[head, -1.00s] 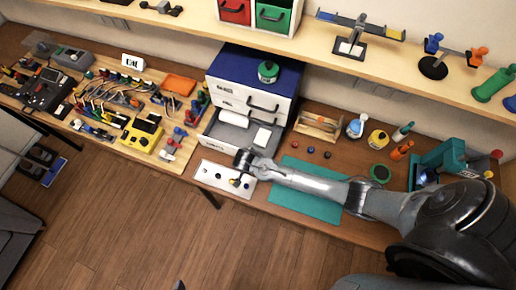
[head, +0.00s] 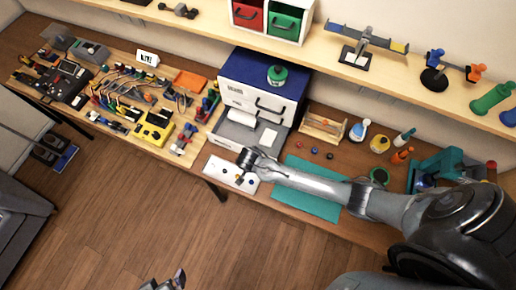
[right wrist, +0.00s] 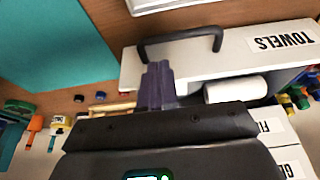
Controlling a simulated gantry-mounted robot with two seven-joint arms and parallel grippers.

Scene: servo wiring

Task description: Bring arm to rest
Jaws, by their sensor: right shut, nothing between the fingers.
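My right arm reaches in from the right across the bench in the head view.
The blue-topped drawer cabinet (head: 262,72) stands behind the open drawer. A teal mat (head: 300,199) lies under my right arm. Bottles (head: 358,130) and a teal microscope-like device (head: 438,165) stand at the right. Wiring boards and tools (head: 125,98) fill the left bench. The floor in front is clear.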

